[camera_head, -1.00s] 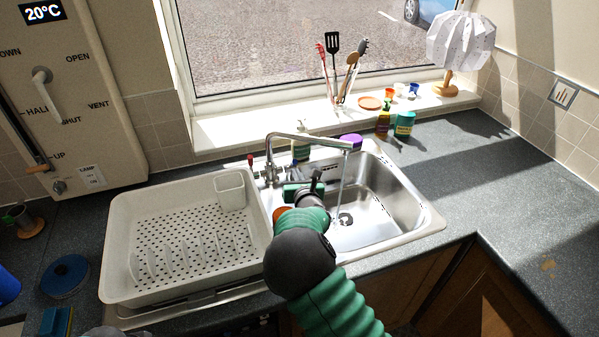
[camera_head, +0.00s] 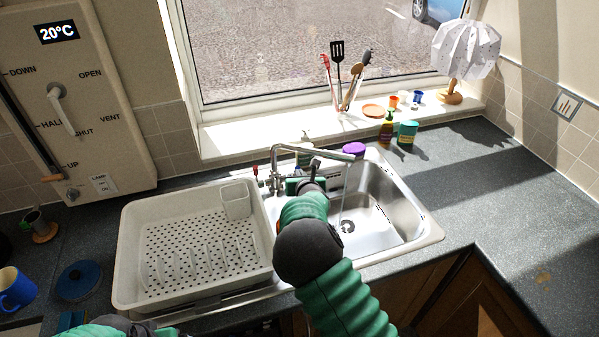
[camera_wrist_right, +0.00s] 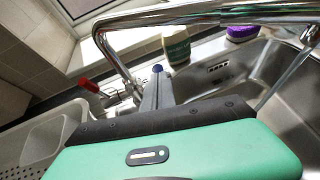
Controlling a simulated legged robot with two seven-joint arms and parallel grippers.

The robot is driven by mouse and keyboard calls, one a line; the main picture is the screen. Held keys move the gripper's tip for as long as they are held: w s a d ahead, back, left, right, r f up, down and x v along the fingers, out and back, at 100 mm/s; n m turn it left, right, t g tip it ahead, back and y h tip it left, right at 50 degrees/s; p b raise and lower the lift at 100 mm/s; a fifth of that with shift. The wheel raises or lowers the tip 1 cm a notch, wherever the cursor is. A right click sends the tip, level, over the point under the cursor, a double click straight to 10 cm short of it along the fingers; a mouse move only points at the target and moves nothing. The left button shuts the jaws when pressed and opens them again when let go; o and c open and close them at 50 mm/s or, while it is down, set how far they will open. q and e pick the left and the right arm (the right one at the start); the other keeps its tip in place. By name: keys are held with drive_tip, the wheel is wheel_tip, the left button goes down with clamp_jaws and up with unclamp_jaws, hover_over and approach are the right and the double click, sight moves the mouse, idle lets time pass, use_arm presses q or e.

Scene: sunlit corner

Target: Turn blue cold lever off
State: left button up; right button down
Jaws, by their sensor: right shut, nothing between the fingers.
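The chrome tap (camera_head: 274,160) stands at the back of the sink, and water (camera_head: 342,200) runs from its spout into the basin. In the right wrist view, the blue cold lever tip (camera_wrist_right: 157,69) shows just beyond my right gripper (camera_wrist_right: 157,80), whose fingers are shut and empty; I cannot tell whether they touch it. The red lever (camera_wrist_right: 88,84) is left of it, and also shows in the head view (camera_head: 256,170). In the head view my right arm reaches over the sink and its gripper hides the blue lever.
A white dish rack (camera_head: 130,255) is left of the sink (camera_head: 425,225). A green bottle (camera_wrist_right: 176,45) and purple-topped item (camera_wrist_right: 242,32) stand behind the basin. The tap spout (camera_wrist_right: 200,18) arches over the gripper. The right counter (camera_head: 480,180) is mostly clear.

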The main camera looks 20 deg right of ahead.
sight(296, 167)
drive_tip(key=shift+w+d+r+g+p, duration=0.1)
drive_tip(key=shift+w+r+g+p, duration=0.15)
drive_tip(key=shift+r, duration=0.2)
drive_tip(key=shift+w+r+g+p, duration=0.1)
drive_tip(key=shift+r+g+p, duration=0.05)
drive_tip(key=shift+r+p, duration=0.25)
drive_tip(key=shift+w, duration=0.25)
drive_tip(key=shift+w+p, duration=0.3)
drive_tip(key=shift+p, duration=0.05)
use_arm(q)
drive_tip(key=shift+w+v, duration=0.2)
drive_tip(key=shift+v, duration=0.75)
drive_tip(key=shift+w+v, duration=0.25)
drive_tip(key=shift+v, duration=0.7)
use_arm(e)
drive_tip(key=shift+w+a+r, duration=0.15)
drive_tip(key=shift+w+r, duration=0.1)
drive_tip(key=shift+w, duration=0.3)
drive_tip(key=shift+w+a+r, duration=0.1)
drive_tip(key=shift+w+r, duration=0.1)
drive_tip(key=shift+w, duration=0.3)
use_arm(q)
drive_tip(key=shift+r, duration=0.15)
